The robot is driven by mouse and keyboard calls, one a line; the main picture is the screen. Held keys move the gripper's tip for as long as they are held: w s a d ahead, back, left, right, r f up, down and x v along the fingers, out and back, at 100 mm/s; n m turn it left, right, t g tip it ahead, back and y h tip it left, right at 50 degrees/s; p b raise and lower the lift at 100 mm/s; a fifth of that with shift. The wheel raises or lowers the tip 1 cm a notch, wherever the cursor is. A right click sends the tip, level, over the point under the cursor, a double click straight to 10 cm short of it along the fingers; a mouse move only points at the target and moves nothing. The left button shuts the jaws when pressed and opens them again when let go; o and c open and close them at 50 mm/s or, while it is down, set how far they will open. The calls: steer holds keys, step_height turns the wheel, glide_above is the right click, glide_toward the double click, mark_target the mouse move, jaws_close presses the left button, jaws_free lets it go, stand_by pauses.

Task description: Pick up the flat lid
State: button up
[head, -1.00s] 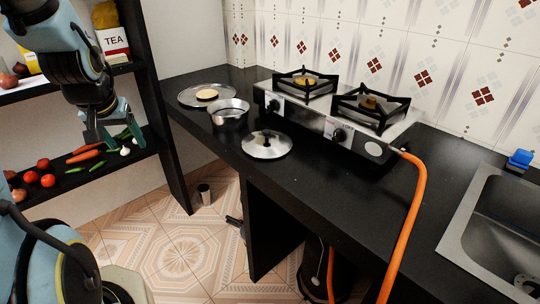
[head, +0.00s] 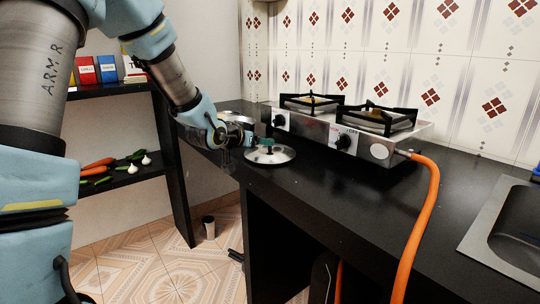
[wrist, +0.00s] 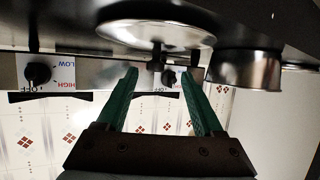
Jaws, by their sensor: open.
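The shiny, shallow silver lid (head: 272,157) lies on the black counter with its knob up. It also shows in the upside-down wrist view (wrist: 165,32), with the knob (wrist: 156,58) pointing down in the picture. My gripper (wrist: 160,72) is open, its two green fingers spread on either side of the knob in the picture. In the head view my gripper (head: 257,141) is low over the counter at the lid's left side. I cannot tell whether the fingers touch the lid. Nothing is held.
A silver pot (head: 238,117) stands behind my wrist, partly hidden; the wrist view shows it right of the lid (wrist: 247,70). The two-burner stove (head: 308,128) stands just behind the lid. An orange hose (head: 425,205) runs down at right. The counter right of the lid is clear.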

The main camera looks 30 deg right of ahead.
mark_target(270, 147)
steer(key=shift+s+d+x, duration=0.1)
steer(key=shift+x, duration=1.4)
steer(key=shift+s+d+x, duration=0.15)
steer(key=shift+x, duration=1.4)
steer(key=shift+r, duration=0.2)
steer(key=shift+c, duration=0.3)
jaws_close()
